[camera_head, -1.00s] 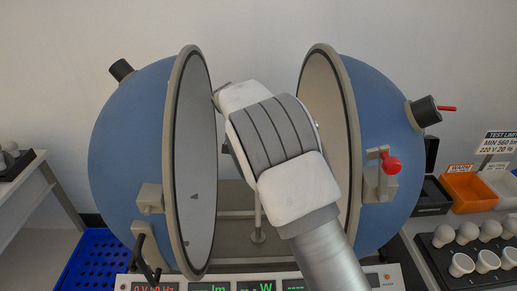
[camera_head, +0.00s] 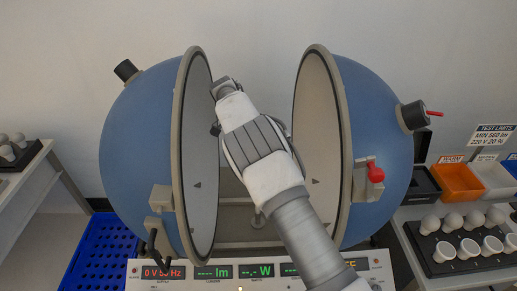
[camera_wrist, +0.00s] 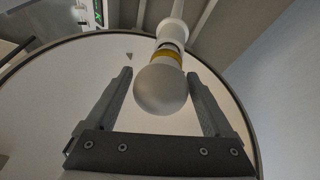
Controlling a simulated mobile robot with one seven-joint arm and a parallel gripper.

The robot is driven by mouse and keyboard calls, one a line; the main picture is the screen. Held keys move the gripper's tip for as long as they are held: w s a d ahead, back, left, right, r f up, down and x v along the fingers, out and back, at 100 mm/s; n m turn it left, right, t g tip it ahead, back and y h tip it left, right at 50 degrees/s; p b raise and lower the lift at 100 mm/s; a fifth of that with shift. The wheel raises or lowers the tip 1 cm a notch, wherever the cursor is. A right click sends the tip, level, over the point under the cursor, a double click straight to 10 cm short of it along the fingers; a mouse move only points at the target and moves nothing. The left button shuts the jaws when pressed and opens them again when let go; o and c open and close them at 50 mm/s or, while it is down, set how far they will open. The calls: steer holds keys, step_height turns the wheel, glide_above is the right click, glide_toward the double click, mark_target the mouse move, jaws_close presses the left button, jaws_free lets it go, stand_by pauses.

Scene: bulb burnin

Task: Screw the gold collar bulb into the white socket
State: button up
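The gold collar bulb (camera_wrist: 161,92) is in the wrist view, its round frosted globe towards the camera and a gold band behind it. Its far end meets the white socket (camera_wrist: 175,31), lined up on the same axis; I cannot tell how deep it sits. My gripper (camera_wrist: 160,78) is open, with one finger on each side of the globe. A narrow gap shows at the left finger; the right finger is very close to the globe. In the head view my gripper (camera_head: 222,88) is between the sphere halves, and bulb and socket are hidden.
The open blue sphere has a left half (camera_head: 140,150) and a right half (camera_head: 378,140), with rims close on both sides of my arm. A control panel (camera_head: 215,285) stands in front. A black bulb tray (camera_head: 430,262) and an orange bin (camera_head: 458,182) are at right.

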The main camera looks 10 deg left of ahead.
steer(key=shift+o, duration=0.2)
steer(key=shift+w+r, duration=0.1)
steer(key=n+b, duration=0.2)
steer(key=shift+f+t+b, duration=0.3)
steer(key=shift+t+b, duration=0.1)
steer(key=n+t+y+b, duration=0.1)
steer(key=n+b, duration=0.2)
steer(key=shift+n+b, duration=0.3)
steer(key=n+t+y+b, duration=0.1)
steer(key=n+b, duration=0.1)
steer(key=n, duration=0.1)
steer(key=n+t+y+b, duration=0.1)
steer(key=n+b, duration=0.1)
steer(key=n, duration=0.1)
steer(key=shift+d+r, duration=0.1)
steer(key=shift+r, duration=0.05)
steer(key=n+y+b, duration=0.1)
steer(key=n, duration=0.2)
steer(key=shift+w+r, duration=0.1)
steer(key=n+y, duration=0.1)
steer(key=n, duration=0.2)
steer(key=shift+r, duration=0.15)
steer(key=n+y+p, duration=0.1)
steer(key=n+y, duration=0.1)
steer(key=n, duration=0.1)
steer(key=shift+n+p, duration=0.4)
steer(key=shift+n, duration=0.8)
